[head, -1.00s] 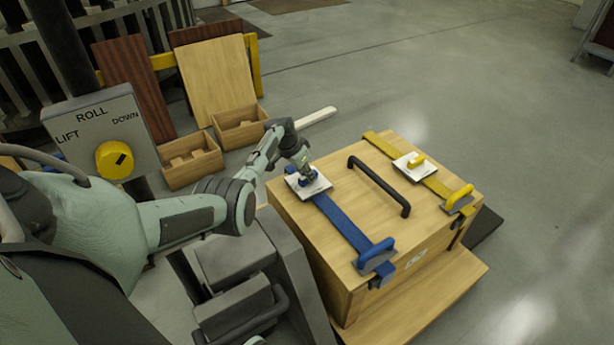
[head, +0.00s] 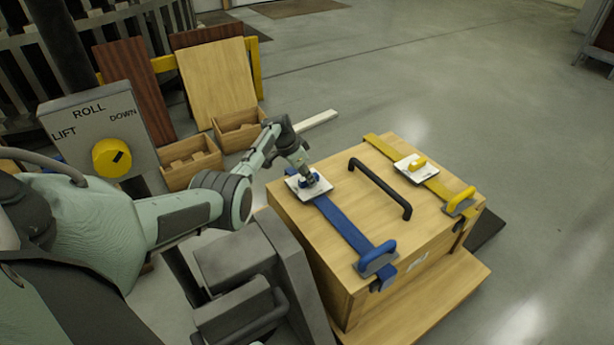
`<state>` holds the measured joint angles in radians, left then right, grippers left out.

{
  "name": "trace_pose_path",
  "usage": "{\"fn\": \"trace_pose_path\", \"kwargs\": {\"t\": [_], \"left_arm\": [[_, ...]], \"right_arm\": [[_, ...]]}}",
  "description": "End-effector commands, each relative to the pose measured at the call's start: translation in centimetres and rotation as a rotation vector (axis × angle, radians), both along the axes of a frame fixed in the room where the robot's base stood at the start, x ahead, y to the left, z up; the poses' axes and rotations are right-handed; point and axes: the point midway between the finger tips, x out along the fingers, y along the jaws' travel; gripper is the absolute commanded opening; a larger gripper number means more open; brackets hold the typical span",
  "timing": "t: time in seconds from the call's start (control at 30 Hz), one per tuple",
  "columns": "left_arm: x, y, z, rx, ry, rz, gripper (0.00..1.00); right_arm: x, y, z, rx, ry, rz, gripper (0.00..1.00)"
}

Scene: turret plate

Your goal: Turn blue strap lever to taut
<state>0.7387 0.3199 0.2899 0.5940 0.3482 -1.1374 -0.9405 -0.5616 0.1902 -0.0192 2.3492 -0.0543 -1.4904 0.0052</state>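A wooden crate (head: 318,232) carries a blue strap (head: 342,222) and a yellow strap (head: 394,152) across its lid. The blue strap lever (head: 303,181) sits on a white plate (head: 296,191) near the blue strap's far end. My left gripper (head: 311,180) points down at this lever, its fingertips at or around it. The fingers are small and partly merge with the lever, so their grip is unclear. A blue handle (head: 378,256) is at the strap's near end. My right gripper is not in the view.
A black handle (head: 381,186) rises from the middle of the lid. The yellow lever (head: 417,163) stands on its own white plate. A panel with a yellow knob (head: 112,158) is at the left. Two open wooden boxes (head: 190,160) lie behind my arm.

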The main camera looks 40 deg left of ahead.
Motion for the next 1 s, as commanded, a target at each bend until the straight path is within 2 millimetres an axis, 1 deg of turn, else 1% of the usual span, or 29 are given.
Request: {"fn": "trace_pose_path", "kwargs": {"t": [0.37, 0.53, 0.63, 0.9, 1.0], "left_arm": [[0.0, 0.0, 0.1, -0.001, -0.002, 0.002, 0.40], [-0.4, 0.3, 1.1, 0.000, -0.003, 0.002, 0.40], [-0.9, 0.4, 2.4, 0.000, -0.003, 0.002, 0.40], [-2.9, 1.4, 7.7, 0.003, -0.003, 0.002, 0.40], [-3.5, 1.5, 9.2, 0.002, -0.002, 0.001, 0.40]], "right_arm": [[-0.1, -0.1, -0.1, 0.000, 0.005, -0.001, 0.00], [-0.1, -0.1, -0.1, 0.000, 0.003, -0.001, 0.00], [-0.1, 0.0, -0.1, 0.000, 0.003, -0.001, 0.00], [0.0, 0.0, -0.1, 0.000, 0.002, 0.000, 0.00], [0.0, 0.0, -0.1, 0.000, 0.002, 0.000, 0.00]]}}
